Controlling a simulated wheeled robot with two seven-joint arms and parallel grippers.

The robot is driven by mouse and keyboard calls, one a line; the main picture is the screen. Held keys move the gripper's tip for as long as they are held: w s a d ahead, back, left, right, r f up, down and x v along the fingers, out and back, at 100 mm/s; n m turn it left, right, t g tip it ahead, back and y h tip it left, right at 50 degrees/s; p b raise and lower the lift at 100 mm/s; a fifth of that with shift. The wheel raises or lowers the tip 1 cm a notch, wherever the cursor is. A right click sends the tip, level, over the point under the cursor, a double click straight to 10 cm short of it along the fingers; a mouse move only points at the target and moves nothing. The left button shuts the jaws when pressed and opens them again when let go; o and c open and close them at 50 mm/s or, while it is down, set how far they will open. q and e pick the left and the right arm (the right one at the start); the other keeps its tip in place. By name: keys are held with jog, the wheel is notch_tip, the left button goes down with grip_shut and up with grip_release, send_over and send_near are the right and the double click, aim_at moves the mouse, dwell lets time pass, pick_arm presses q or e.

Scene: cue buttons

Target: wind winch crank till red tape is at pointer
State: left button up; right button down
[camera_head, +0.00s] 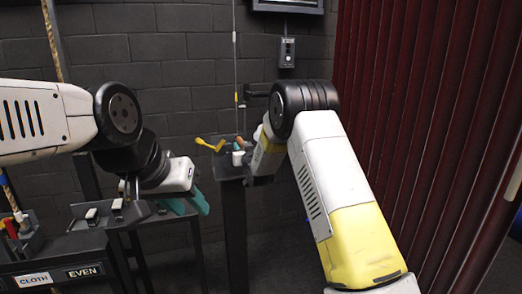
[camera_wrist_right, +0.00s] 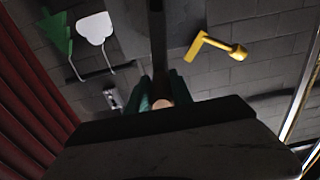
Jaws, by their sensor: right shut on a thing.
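A thin vertical line (camera_head: 235,60) hangs above the winch post (camera_head: 233,215) in the head view, with a yellow mark (camera_head: 236,97) on it. A dark bracket (camera_head: 257,92) reaches toward the line near that mark; I cannot tell if it is the pointer. I cannot make out red tape. My right gripper (camera_wrist_right: 158,93) is shut on a tan knob (camera_wrist_right: 162,103), which seems to be the crank's handle. The knob's lower part and the crank arm are hidden. My left gripper (camera_head: 198,202), teal-fingered, is low at centre-left, away from the winch; its opening is unclear.
A yellow L-shaped piece (camera_head: 210,145) sticks out left of the post top. A bench (camera_head: 75,245) with CLOTH and EVEN labels stands at left. A grey wall box (camera_head: 287,52) is behind. A red curtain (camera_head: 430,110) bounds the right side.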

jog(key=shift+s+a+f, duration=0.2)
jog(key=shift+a, duration=0.15)
jog(key=a, duration=0.2)
jog(key=s+a, duration=0.1)
jog(key=a, duration=0.1)
jog(key=shift+s+a, duration=0.15)
jog(key=shift+a, duration=0.2)
jog(key=shift+r, duration=0.1)
